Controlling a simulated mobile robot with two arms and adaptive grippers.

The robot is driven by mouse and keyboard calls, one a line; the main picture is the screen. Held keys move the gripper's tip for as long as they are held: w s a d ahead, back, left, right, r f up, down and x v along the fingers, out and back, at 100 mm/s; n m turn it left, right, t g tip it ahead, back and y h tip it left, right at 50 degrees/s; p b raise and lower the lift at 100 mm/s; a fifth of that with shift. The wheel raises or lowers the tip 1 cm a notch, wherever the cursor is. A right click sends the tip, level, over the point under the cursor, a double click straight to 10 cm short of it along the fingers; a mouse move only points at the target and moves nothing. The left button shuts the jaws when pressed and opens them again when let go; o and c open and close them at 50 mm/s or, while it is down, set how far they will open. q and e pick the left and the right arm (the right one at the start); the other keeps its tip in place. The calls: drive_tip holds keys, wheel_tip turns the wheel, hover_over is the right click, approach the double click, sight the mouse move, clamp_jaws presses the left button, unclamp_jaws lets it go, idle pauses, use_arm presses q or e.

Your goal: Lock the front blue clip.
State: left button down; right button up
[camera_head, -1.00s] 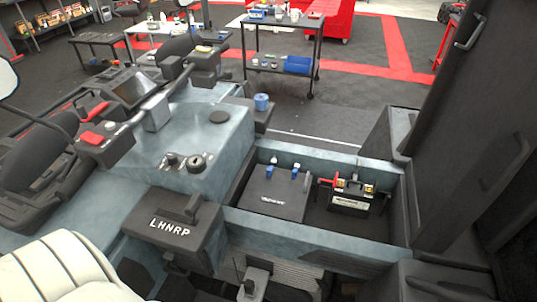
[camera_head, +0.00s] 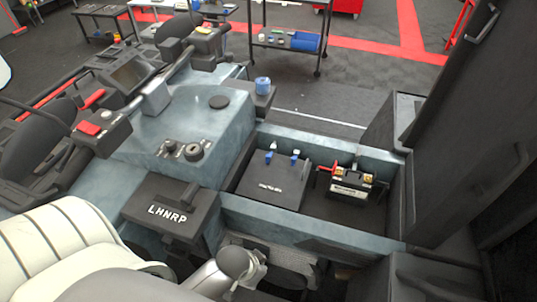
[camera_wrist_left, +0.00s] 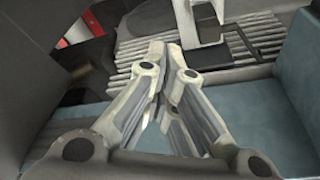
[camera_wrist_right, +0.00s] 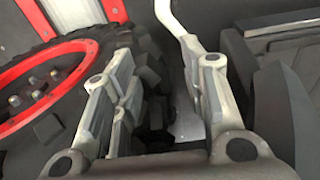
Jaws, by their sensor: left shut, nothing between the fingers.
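Two blue clips stand upright on the far edge of a black box lid: a left one (camera_head: 269,157) and a right one (camera_head: 295,159). I cannot tell from their look which is the front one or whether either is locked. The black box (camera_head: 268,187) sits in the left part of an open blue-grey compartment (camera_head: 300,231). My left gripper (camera_wrist_left: 173,72) is shut and empty over a ribbed floor in the left wrist view. In the head view its arm comes in at the bottom, apart from the clips. My right gripper (camera_wrist_right: 157,72) is open and empty beside a large tyre.
A battery (camera_head: 350,184) with a red-handled part (camera_head: 327,169) stands right of the box. The LHNRP console (camera_head: 172,208) and seat (camera_head: 75,245) are to the left. A tall dark panel (camera_head: 440,110) rises at the right. A pale-topped pedal or lever (camera_wrist_left: 203,22) stands near my left gripper.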

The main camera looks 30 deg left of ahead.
sight(269, 155)
use_arm(q)
drive_tip(key=w+r+m+t, duration=0.1)
drive_tip(key=w+r+m, duration=0.1)
drive_tip(key=w+r, duration=0.5)
drive_tip(key=w+a+r+m, duration=0.1)
drive_tip(key=w+r+m, duration=0.1)
drive_tip(key=w, duration=0.1)
drive_tip(key=w+a+r+m+t+h, duration=0.1)
drive_tip(key=w+a+r, duration=0.1)
drive_tip(key=w, duration=0.1)
drive_tip(key=w+a+r+m+p, duration=0.1)
drive_tip(key=w+a+r+m, duration=0.1)
drive_tip(key=w, duration=0.1)
drive_tip(key=shift+a+r+m+t+h, duration=0.2)
drive_tip(key=shift+r+m+t+h, duration=0.1)
drive_tip(key=shift+t, duration=0.1)
drive_tip(key=w+a+r+y, duration=0.1)
drive_tip(key=w+a+r, duration=0.2)
drive_tip(key=a, duration=0.6)
drive_tip(key=shift+w+a+r+t, duration=0.15)
drive_tip(key=shift+w+t, duration=0.25)
drive_tip(key=shift+w, duration=0.85)
